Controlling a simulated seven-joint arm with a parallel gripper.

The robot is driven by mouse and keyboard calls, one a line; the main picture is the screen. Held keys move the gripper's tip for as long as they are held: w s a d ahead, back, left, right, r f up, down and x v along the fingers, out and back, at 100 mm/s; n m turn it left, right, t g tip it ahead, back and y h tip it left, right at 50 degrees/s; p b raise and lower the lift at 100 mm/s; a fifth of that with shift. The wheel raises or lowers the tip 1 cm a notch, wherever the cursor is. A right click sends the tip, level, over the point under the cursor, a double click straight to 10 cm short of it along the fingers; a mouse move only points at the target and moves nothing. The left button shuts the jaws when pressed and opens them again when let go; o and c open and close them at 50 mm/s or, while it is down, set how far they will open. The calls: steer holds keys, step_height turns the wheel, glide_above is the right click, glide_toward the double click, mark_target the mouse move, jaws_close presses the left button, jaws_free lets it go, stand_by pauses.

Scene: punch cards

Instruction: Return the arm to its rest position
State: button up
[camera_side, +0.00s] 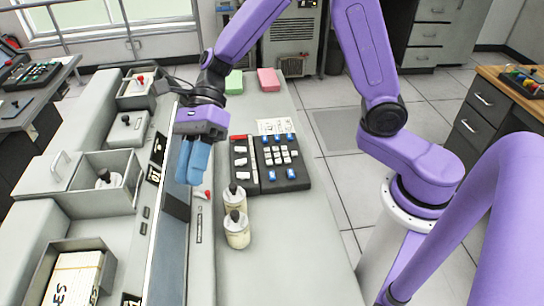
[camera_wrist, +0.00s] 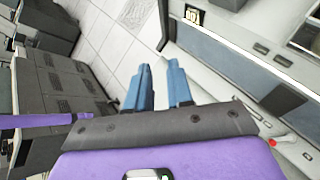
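My purple arm reaches in from the right in the side view. My gripper (camera_side: 188,182) has two blue fingers pointing down above the long machine's dark sloped front panel (camera_side: 174,245). In the wrist view the fingers of my gripper (camera_wrist: 159,67) stand apart with an empty gap between them. Nothing is held. I cannot tell its exact height above the machine.
Two cream bottles with dark tops (camera_side: 236,230) stand on the grey counter (camera_side: 285,270), near a black keypad (camera_side: 285,178). A tray of cards (camera_side: 75,280) sits at lower left. Green (camera_side: 234,82) and pink (camera_side: 268,79) blocks lie farther back. The counter's front is clear.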

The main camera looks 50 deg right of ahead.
steer(key=s+d+n+t+h, duration=0.2)
steer(key=s+d+n+h, duration=0.2)
steer(key=s+d+n, duration=0.5)
steer(key=s+d+f+n+t+h, duration=0.1)
steer(key=s+d+n+h, duration=0.4)
steer(key=n, duration=1.7)
steer(key=s+d+t, duration=0.1)
steer(key=s+d, duration=0.3)
steer(key=d, duration=0.4)
steer(key=shift+d+n+t+h, duration=0.3)
steer(key=shift+d, duration=0.1)
steer(key=shift+s, duration=0.1)
